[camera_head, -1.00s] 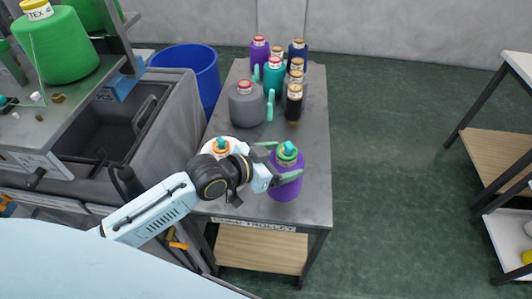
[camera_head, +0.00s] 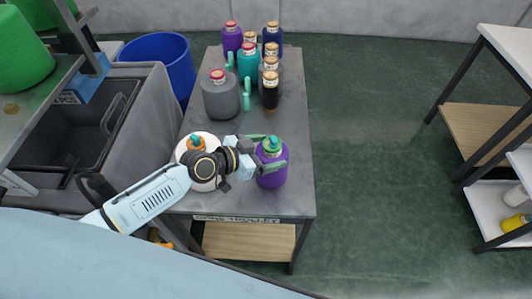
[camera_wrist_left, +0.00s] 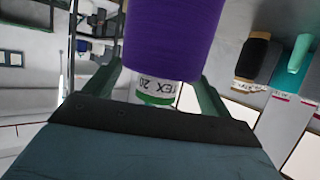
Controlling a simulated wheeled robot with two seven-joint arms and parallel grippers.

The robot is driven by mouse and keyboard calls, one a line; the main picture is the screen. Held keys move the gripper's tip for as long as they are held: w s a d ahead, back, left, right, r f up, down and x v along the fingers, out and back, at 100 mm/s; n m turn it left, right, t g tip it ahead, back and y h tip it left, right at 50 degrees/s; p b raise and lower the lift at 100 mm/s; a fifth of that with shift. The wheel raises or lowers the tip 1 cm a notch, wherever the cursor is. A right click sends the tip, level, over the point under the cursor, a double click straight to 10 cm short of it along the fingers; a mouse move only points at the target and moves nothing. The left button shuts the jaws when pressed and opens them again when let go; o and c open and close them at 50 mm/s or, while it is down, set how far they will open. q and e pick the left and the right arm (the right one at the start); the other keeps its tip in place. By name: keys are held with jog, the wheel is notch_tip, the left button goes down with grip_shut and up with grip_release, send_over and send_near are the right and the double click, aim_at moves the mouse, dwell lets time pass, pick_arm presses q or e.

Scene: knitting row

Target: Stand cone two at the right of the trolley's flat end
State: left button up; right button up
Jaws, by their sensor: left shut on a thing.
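A purple cone (camera_head: 272,172) with a green top stands upright at the near right of the trolley top (camera_head: 240,202). My left gripper (camera_head: 270,158) is shut on it near its top. In the left wrist view the purple cone (camera_wrist_left: 175,40) fills the space between the two green fingers, and its label reads "TEX 20". A white cone (camera_head: 203,150) with an orange and teal top stands left of it, partly hidden by my left arm. Whether the purple cone's base touches the trolley is hard to tell. My right gripper is not in view.
A large grey cone (camera_head: 221,100), a teal cone (camera_head: 248,66), a black cone (camera_head: 270,96) and several others stand at the trolley's far end. A blue bin (camera_head: 160,58) and a grey sink unit (camera_head: 140,110) are on the left. White shelving (camera_head: 505,60) stands at right.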

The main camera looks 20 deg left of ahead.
pick_arm(q)
jog(key=shift+f, duration=0.2)
jog(key=shift+f, duration=0.15)
jog(key=o, duration=1.4)
jog(key=v, duration=1.2)
